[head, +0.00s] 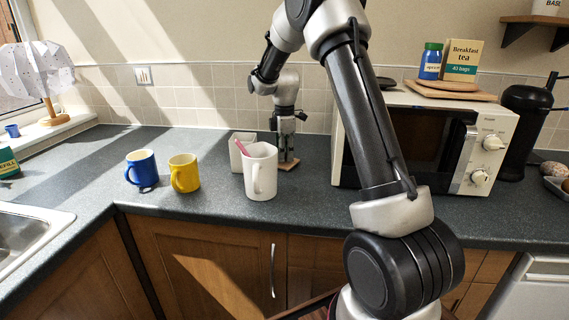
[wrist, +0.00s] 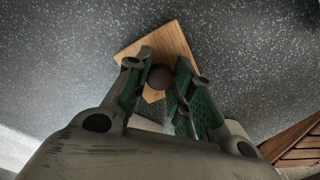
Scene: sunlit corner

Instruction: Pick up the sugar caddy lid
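The sugar caddy lid (wrist: 178,42) is a flat square of light wood with a dark round knob (wrist: 160,77). It lies on the grey worktop, and in the head view it shows as a small wooden piece (head: 289,164) below my gripper (head: 287,150). In the wrist view my gripper (wrist: 163,62) points down over the lid, its green-padded fingers on either side of the knob. A narrow gap seems to show between fingers and knob. A whitish square container (head: 238,151), probably the caddy, stands left of the lid, partly behind the white mug.
A yellow mug (head: 185,173) and a blue mug (head: 141,168) stand further left. The microwave (head: 432,150) stands to the right. Worktop behind the mugs is clear.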

